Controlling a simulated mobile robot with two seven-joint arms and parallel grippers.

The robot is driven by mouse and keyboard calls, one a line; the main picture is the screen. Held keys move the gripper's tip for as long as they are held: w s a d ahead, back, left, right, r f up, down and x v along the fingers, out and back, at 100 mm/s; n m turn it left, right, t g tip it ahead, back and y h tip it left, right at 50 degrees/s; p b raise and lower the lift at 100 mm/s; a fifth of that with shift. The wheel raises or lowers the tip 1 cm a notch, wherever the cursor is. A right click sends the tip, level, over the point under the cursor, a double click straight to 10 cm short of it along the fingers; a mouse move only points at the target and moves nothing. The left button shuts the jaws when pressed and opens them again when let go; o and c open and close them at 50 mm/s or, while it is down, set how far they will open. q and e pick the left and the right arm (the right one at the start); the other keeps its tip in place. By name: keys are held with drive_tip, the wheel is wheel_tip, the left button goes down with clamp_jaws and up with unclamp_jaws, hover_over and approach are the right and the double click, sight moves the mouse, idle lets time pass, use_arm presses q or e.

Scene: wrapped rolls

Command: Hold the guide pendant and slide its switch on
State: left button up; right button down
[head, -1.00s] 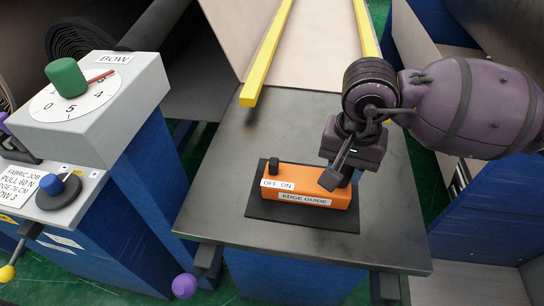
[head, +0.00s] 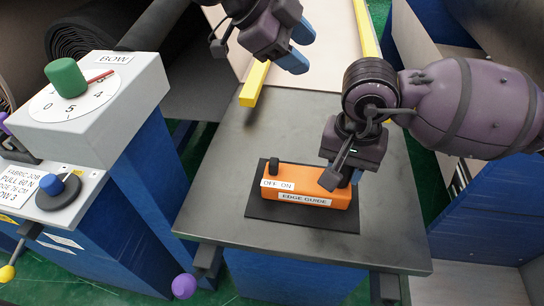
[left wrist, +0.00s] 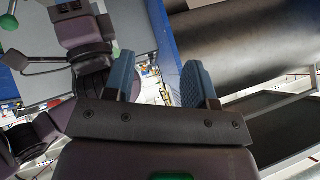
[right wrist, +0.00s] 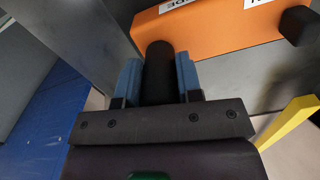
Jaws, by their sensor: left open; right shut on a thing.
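The guide pendant (head: 330,197) is an orange box labelled EDGE GUIDE and OFF ON, lying on a dark mat (head: 262,210) on the grey table. Its black switch knob (head: 273,166) stands at the left end, by the OFF word; it also shows in the right wrist view (right wrist: 298,25). My right gripper (head: 342,178) is shut on a black upright grip (right wrist: 160,70) at the pendant's right end. My left gripper (head: 298,46) is open and empty, up above the table's far part, apart from the pendant. Its spread blue fingers show in the left wrist view (left wrist: 160,85).
Yellow rails (head: 254,84) run back from the table's far edge. The table top (head: 225,150) left of the pendant is clear.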

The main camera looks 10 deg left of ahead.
sight(273, 161)
use_arm(q)
drive_tip(key=s+a+f+n+g+y, duration=0.3)
drive_tip(key=s+a+f+y, duration=0.1)
drive_tip(key=s+a+f, duration=0.35)
drive_tip(key=x, duration=0.7)
drive_tip(key=s+x, duration=0.1)
drive_tip(key=x, duration=0.3)
drive_tip(key=shift+d+f, duration=0.15)
drive_tip(key=shift+d, duration=0.05)
clamp_jaws()
